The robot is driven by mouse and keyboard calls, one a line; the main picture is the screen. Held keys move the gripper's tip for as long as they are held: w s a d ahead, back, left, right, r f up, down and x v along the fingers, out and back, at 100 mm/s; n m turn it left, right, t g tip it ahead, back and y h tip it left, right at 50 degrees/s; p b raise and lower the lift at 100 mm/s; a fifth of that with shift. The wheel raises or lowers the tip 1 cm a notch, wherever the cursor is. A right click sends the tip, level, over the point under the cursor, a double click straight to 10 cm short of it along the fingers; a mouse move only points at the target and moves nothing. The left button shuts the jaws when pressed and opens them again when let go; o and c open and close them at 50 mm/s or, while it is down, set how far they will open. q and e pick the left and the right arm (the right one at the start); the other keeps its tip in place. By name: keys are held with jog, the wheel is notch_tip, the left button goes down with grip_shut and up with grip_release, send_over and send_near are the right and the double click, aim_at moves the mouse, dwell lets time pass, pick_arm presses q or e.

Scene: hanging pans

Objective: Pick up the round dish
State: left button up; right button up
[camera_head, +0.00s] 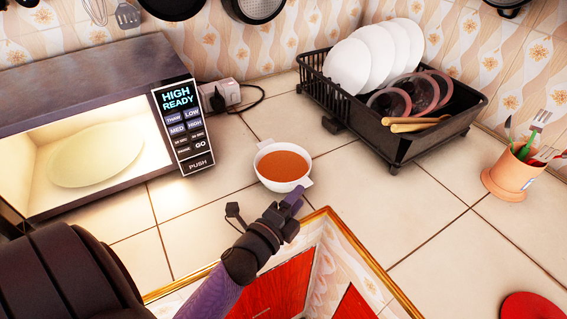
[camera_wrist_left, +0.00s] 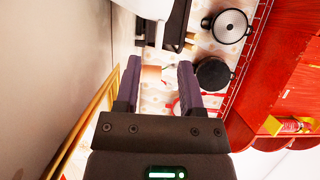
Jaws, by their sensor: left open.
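The round dish (camera_head: 283,165) is a white bowl with small side handles, filled with orange-brown soup. It stands upright on the tiled counter, right of the microwave, in the head view. My left gripper (camera_head: 294,197) is just in front of the bowl, near its lower right handle; I cannot tell whether it touches. In the left wrist view, its two purple fingers (camera_wrist_left: 157,77) are apart with nothing held between them. A white shape at the top edge there may be the bowl, but it is cut off. My right gripper is not in view.
A black dish rack (camera_head: 398,150) with plates stands behind and right of the bowl. The open microwave (camera_head: 95,70) with a plate inside is at left. A peach utensil cup (camera_head: 511,177) is at right. The gold-trimmed counter edge (camera_head: 372,258) is in front; tiles right of the bowl are clear.

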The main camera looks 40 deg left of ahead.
aim_at(308, 181)
pick_arm(q)
jog(key=w, duration=0.4)
jog(key=w+a+b, duration=0.1)
jog(key=w, duration=0.1)
jog(key=shift+w+f, duration=0.15)
jog(key=shift+f, duration=0.05)
grip_shut()
dwell(1.0)
